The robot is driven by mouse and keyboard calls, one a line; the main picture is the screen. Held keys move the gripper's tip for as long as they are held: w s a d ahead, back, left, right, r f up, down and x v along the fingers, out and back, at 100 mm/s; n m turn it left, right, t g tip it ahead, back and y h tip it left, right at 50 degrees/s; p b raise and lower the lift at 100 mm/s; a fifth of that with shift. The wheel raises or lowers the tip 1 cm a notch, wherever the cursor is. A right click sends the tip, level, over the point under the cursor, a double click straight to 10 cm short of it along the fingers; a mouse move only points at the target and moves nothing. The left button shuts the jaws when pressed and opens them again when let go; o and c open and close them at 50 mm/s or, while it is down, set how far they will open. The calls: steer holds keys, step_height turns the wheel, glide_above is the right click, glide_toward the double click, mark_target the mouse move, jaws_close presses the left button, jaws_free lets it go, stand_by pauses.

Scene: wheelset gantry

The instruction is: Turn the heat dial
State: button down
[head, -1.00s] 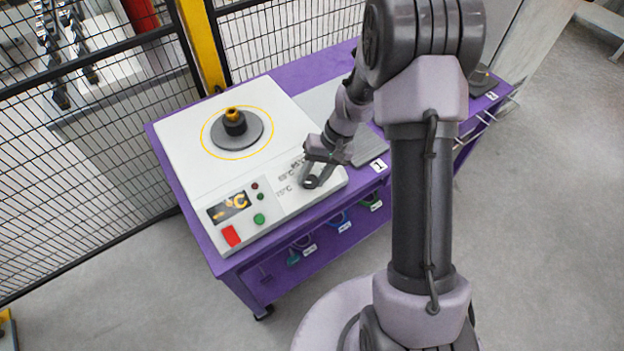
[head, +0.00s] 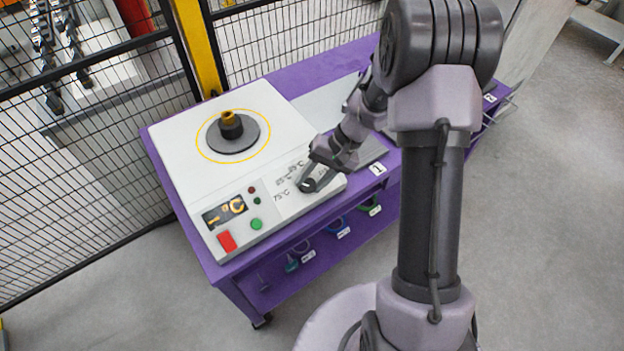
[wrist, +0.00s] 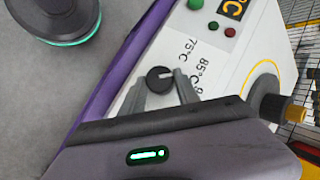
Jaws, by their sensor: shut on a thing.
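The heat dial (wrist: 159,79) is a small dark round knob with a white mark, on the white front panel of the heater (head: 173,133). In the wrist view the white mark points to the right, towards the printed temperatures (wrist: 203,70); the exact setting is hard to read. My gripper (wrist: 161,88) is shut on the dial, one grey finger on either side of it.
The panel also carries a display (head: 224,211), a red button (head: 227,241) and a green button (head: 256,223). A dark spindle with a brass top (head: 230,126) stands on the heater. The purple table (head: 240,279) has a mesh fence (head: 85,170) behind it.

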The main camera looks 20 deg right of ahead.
steer(key=c, duration=0.9)
jaws_free()
steer(key=p+v, duration=0.5)
steer(key=v, duration=1.2)
steer(key=shift+r+p, duration=0.2)
steer(key=shift+p, duration=0.15)
steer(key=s+a+r+t+h+b, duration=0.3)
steer(key=s+a+r+h+b, duration=0.1)
steer(key=s+a+r, duration=0.7)
steer(key=s+a+t+b, duration=0.1)
steer(key=s+a+t, duration=0.1)
steer(key=s, duration=0.6)
steer(key=shift+s+a+f+t+b, duration=0.3)
steer(key=shift+s+f+b, duration=0.05)
steer(key=shift+f, duration=0.05)
